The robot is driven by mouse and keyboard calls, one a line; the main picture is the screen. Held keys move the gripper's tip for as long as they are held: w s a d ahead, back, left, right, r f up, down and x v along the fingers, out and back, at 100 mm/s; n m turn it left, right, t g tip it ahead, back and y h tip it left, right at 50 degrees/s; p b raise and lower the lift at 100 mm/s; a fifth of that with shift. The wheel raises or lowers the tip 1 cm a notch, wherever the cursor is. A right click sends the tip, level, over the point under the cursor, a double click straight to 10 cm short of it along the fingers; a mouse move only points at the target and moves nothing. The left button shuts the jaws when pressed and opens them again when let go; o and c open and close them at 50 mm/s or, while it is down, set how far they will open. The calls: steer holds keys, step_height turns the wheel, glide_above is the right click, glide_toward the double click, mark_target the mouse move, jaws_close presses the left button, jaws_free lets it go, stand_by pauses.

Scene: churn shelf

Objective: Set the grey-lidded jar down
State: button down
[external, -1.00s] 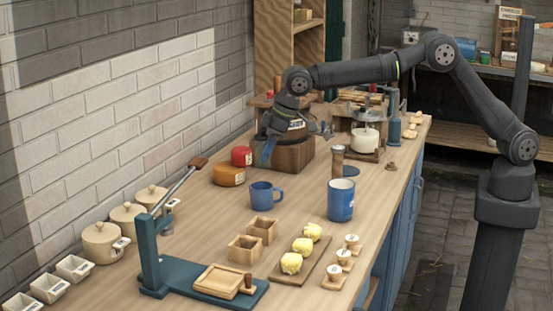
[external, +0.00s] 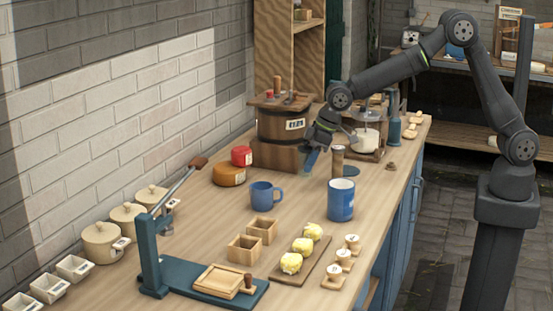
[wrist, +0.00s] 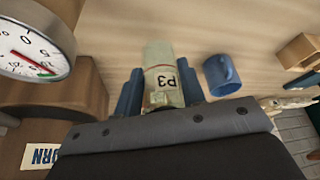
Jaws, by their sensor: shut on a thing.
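My gripper (external: 311,162) is low in front of the churn's right side in the external view. In the wrist view its blue fingers (wrist: 160,85) are shut on a pale grey-green jar (wrist: 158,53) with an upside-down "P3" label. The jar's far end points away from the wrist, and its near end is hidden by my gripper. I cannot tell from here whether the jar touches the counter. In the external view the jar cannot be made out clearly; my gripper covers most of it.
The wooden churn (external: 283,128) stands behind my gripper; a dial (wrist: 36,45) shows close by. A brown cylinder (external: 337,160) and glass jar (external: 366,140) stand to the right. Nearer are a blue mug (external: 263,197) and blue canister (external: 341,203). Bare counter (external: 300,205) lies between them.

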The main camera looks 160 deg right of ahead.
mark_target(309, 175)
steer(key=shift+f, duration=2.15)
steer(key=shift+f, duration=0.2)
steer(key=c, duration=0.9)
jaws_free()
steer(key=v, duration=1.2)
steer(key=shift+r, duration=0.15)
